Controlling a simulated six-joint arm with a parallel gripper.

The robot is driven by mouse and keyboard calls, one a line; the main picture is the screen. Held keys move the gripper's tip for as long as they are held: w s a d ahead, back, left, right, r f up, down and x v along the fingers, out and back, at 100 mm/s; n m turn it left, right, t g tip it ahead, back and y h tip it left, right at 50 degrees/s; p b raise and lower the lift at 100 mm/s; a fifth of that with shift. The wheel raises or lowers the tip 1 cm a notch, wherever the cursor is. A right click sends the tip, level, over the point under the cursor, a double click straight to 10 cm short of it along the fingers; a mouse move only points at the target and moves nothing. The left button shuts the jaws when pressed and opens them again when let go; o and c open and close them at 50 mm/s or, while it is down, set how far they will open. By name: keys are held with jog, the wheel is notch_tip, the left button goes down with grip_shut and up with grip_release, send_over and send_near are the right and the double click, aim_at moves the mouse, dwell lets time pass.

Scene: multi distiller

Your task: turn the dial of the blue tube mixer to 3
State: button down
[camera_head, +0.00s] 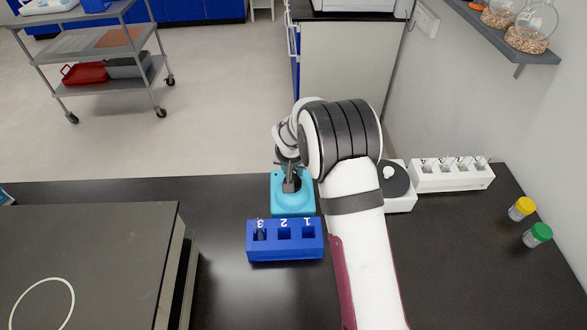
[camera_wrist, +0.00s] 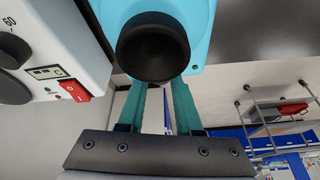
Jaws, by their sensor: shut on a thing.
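The blue tube mixer (camera_head: 293,207) is a light-blue box with a black round cup on top. It stands on the black bench behind a dark-blue rack. In the wrist view its blue body (camera_wrist: 203,30) and black cup (camera_wrist: 153,50) fill the top middle. My gripper (camera_head: 289,184) is at the mixer, close to the cup in the head view. In the wrist view its two teal fingers (camera_wrist: 158,95) reach up to the mixer with a gap between them, shut on its dial. The fingertips, the dial and its numbers are hidden.
A dark-blue rack (camera_head: 284,253) numbered 1 to 3 stands in front of the mixer. A white device with a dark plate (camera_head: 400,203) and a white rack (camera_head: 450,178) stand right. Yellow- and green-capped jars (camera_head: 538,236) are far right.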

jog(key=m, duration=0.2)
jog(key=m+h, duration=0.1)
jog(key=m, duration=0.1)
jog(key=m+g+h, duration=0.1)
jog(key=m, duration=0.1)
jog(key=shift+a, duration=0.25)
jog(key=shift+m+h, duration=0.3)
jog(key=shift+m, duration=0.1)
